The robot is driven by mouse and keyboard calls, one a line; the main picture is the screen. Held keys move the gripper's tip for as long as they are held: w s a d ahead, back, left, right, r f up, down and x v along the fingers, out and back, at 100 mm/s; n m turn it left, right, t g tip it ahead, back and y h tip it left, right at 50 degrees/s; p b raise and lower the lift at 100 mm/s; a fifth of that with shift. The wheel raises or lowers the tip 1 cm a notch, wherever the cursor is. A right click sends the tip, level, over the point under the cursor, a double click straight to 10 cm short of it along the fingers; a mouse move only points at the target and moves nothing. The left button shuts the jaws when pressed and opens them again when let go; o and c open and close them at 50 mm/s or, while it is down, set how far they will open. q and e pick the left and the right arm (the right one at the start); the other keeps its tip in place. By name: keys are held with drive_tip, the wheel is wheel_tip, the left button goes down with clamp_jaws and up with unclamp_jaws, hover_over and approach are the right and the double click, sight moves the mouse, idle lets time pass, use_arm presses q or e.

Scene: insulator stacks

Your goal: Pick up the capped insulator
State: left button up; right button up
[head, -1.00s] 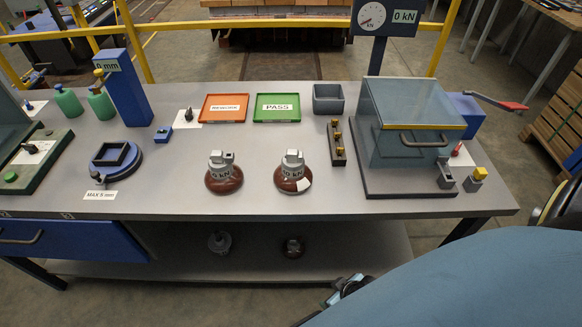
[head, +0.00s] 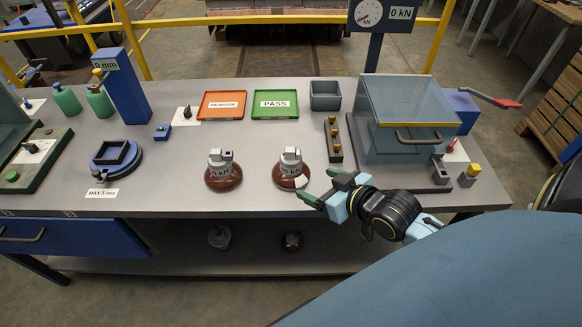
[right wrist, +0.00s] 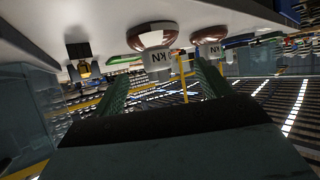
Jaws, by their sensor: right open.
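Two brown insulators with grey metal caps marked kN stand upright on the grey table: the left insulator (head: 222,172) and the right insulator (head: 291,170), which has a white patch on its skirt. Both carry caps. My right gripper (head: 318,185) is open and empty, just right of and nearer than the right insulator, with its fingers pointing towards it. In the right wrist view, which is upside down, the patched insulator (right wrist: 152,45) lies ahead between the green fingers (right wrist: 162,80), apart from them; the other insulator (right wrist: 208,45) is beyond. My left gripper is not in view.
Orange tray (head: 222,105) and green PASS tray (head: 275,104) lie behind the insulators. A rack with brass pieces (head: 333,138) and a clear-lidded box (head: 405,125) stand to the right. Table room is free left of the insulators.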

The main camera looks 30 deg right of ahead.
sight(298, 166)
drive_tip(key=shift+w+d+r+t, duration=0.3)
drive_tip(key=shift+w+d+r, duration=0.05)
drive_tip(key=shift+r, duration=0.05)
drive_tip(key=shift+w+d+r, duration=0.1)
drive_tip(key=shift+w, duration=0.2)
drive_tip(key=b+x, duration=0.1)
drive_tip(key=x, duration=0.5)
drive_tip(key=shift+w, duration=0.4)
drive_tip(key=shift+w+f, duration=0.2)
drive_tip(key=shift+w, duration=0.5)
drive_tip(key=shift+r+b+x, duration=0.15)
drive_tip(key=shift+b+x, duration=0.25)
drive_tip(key=shift+x, duration=0.8)
drive_tip(key=shift+r+b+x, duration=0.1)
drive_tip(key=shift+b+x, duration=0.25)
drive_tip(key=shift+x, duration=0.85)
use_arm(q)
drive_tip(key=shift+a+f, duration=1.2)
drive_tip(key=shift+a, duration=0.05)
use_arm(e)
drive_tip(key=shift+w+r, duration=0.1)
drive_tip(key=shift+c, duration=0.5)
clamp_jaws()
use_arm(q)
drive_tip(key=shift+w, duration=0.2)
use_arm(e)
drive_tip(key=shift+r, duration=0.2)
